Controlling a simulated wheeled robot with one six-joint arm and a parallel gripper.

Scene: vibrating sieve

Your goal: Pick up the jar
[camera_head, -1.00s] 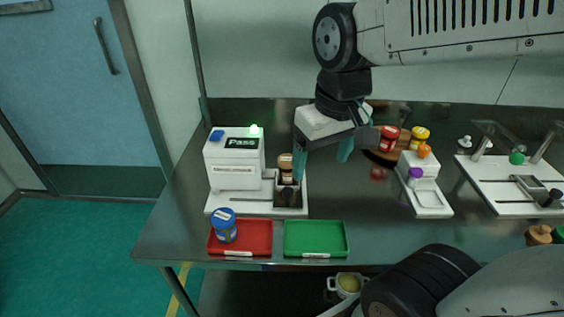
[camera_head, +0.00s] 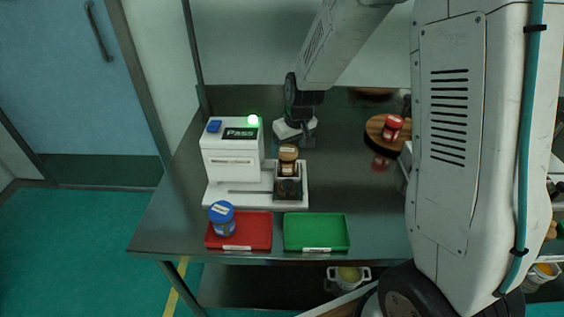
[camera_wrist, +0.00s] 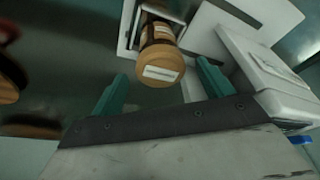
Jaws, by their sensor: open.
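A jar with an orange-brown lid (camera_head: 288,153) stands upright in the dark holder of the white sieve machine (camera_head: 232,158). In the wrist view the jar's labelled lid (camera_wrist: 160,70) and brown body show between and beyond two teal fingers. My gripper (camera_wrist: 160,78) is open, with one finger on each side of the lid; I see no contact. In the head view my gripper (camera_head: 294,138) is just behind the jar, its fingers mostly hidden. The machine's display reads "Pass" and its green lamp is lit.
A blue-lidded jar (camera_head: 222,217) stands in the red tray (camera_head: 258,232). The green tray (camera_head: 316,232) beside it is empty. A red-lidded jar (camera_head: 393,125) stands on a round wooden stand (camera_head: 375,130). My arm hides the table's right part.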

